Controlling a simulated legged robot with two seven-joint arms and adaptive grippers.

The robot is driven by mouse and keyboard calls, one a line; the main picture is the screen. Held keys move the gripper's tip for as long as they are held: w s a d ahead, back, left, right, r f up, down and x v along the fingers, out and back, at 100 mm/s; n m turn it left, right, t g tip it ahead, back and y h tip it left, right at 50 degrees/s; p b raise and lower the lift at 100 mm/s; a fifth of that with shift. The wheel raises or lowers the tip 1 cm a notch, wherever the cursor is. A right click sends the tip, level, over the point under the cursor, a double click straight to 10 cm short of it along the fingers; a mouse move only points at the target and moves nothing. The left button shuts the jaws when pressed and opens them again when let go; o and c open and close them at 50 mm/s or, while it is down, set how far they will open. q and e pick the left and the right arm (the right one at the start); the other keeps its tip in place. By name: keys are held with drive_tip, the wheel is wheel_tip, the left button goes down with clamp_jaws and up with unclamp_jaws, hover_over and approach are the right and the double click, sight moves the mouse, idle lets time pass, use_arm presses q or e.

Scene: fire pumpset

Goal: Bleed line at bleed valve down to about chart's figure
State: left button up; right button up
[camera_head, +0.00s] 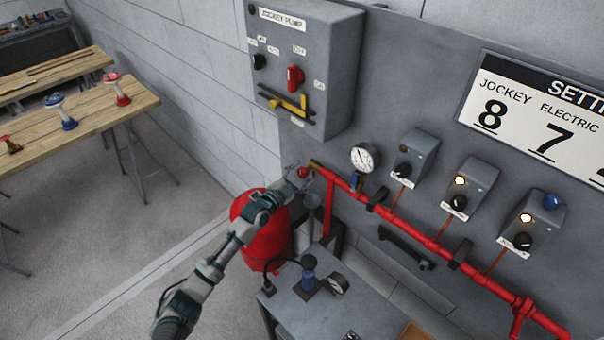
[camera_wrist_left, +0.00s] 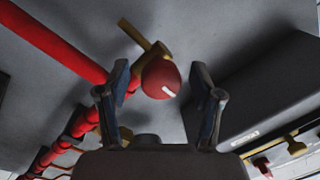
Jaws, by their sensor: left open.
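The bleed valve, a red knob (camera_wrist_left: 161,79) with a white mark on a brass body (camera_wrist_left: 150,50), sits at the left end of the red pipe. In the head view the red knob (camera_head: 303,172) is partly hidden by my left gripper (camera_head: 298,174). In the left wrist view my left gripper (camera_wrist_left: 162,92) is open, with one finger on each side of the knob; I cannot tell whether they touch it. The pressure gauge (camera_head: 364,157) stands on the pipe just right of the valve. The setting chart (camera_head: 540,115) reads JOCKEY 8 and ELECTRIC 7. My right gripper is not in view.
The grey jockey pump box (camera_head: 300,65) hangs above the valve. Control boxes (camera_head: 415,155) line the panel to the right. A red tank (camera_head: 262,235) and a small grey table (camera_head: 320,305) with a hand pump (camera_head: 308,275) stand below. A wooden bench (camera_head: 80,110) is at left.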

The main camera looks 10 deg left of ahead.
use_arm(q)
drive_tip(key=shift+w+d, duration=0.1)
drive_tip(key=shift+w, duration=0.35)
drive_tip(key=shift+d, duration=0.1)
drive_tip(key=c, duration=1.2)
drive_tip(key=shift+o, duration=0.2)
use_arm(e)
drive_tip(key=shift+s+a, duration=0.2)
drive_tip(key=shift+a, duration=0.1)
